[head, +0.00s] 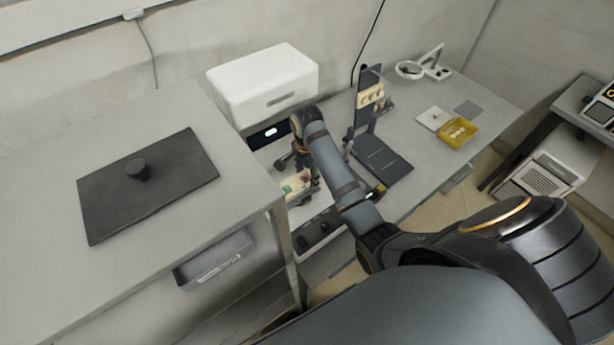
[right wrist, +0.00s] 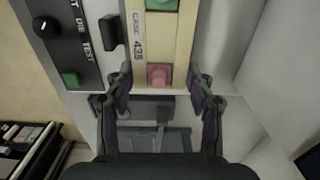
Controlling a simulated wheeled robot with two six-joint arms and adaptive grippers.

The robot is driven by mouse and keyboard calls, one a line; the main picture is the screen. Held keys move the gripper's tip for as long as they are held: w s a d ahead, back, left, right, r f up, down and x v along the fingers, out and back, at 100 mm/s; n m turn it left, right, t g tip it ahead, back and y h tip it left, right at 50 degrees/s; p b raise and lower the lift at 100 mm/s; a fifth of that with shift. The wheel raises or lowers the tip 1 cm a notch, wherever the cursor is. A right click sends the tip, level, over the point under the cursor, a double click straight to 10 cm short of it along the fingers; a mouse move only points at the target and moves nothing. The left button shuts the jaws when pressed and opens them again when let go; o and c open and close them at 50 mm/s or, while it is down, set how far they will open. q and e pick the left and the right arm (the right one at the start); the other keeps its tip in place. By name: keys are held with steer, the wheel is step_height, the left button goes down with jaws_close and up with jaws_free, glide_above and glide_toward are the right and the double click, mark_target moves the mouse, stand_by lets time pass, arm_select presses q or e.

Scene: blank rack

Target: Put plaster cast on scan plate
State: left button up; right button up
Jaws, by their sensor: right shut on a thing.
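My right gripper (head: 298,172) reaches down in the gap between the left bench and the back bench. In the right wrist view its two fingers (right wrist: 163,88) are shut on the sides of a cream case tray (right wrist: 145,55) marked CASE 435. The tray carries a pink block (right wrist: 160,75) and a green piece (right wrist: 160,5); it also shows in the head view (head: 295,183). Cream pieces (head: 370,95) that may be plaster casts sit on an upright stand. I cannot tell which surface is the scan plate. My left gripper is not in view.
A dark plate (head: 110,205) with a black knob lies on the left bench. A white box machine (head: 265,85) stands behind my gripper. A yellow tray (head: 455,142), a white square (head: 432,117) and a grey square (head: 467,108) lie on the back bench, right.

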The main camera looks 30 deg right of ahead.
steer(key=shift+f, duration=0.3)
steer(key=o, duration=1.4)
steer(key=shift+f, duration=0.1)
step_height(320, 180, up, 3)
steer(key=shift+f, duration=0.1)
step_height(320, 180, up, 3)
steer(key=shift+p, duration=0.7)
step_height(320, 180, up, 6)
steer(key=p, duration=0.6)
steer(key=shift+r, duration=0.25)
